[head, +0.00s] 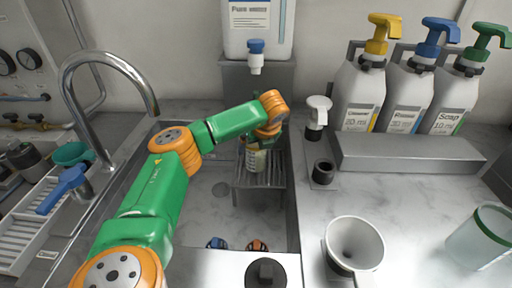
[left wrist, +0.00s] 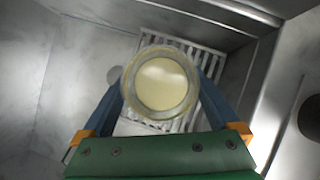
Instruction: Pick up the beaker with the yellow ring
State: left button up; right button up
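The beaker (head: 257,161) stands in the sink area, at or just above a slatted metal rack, below my left gripper. Its lower part and a printed label show in the head view; its upper part is hidden by the gripper. In the left wrist view the beaker (left wrist: 161,84) is seen from above, round, with a yellowish rim and pale yellow inside. My left gripper (left wrist: 161,75) has its two blue fingers on either side of the beaker, very close to its wall; whether they press on it I cannot tell. My right gripper is not in view.
The slatted rack (head: 247,183) stands in the steel sink. A tap (head: 110,62) is on the left. Pump bottles (head: 358,97) stand at the back right. A white funnel (head: 355,243) and a green-ringed beaker (head: 480,238) are on the right counter. A dispenser (head: 256,60) hangs behind the rack.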

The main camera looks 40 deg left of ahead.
pick_arm(q)
jog(key=c, duration=1.3)
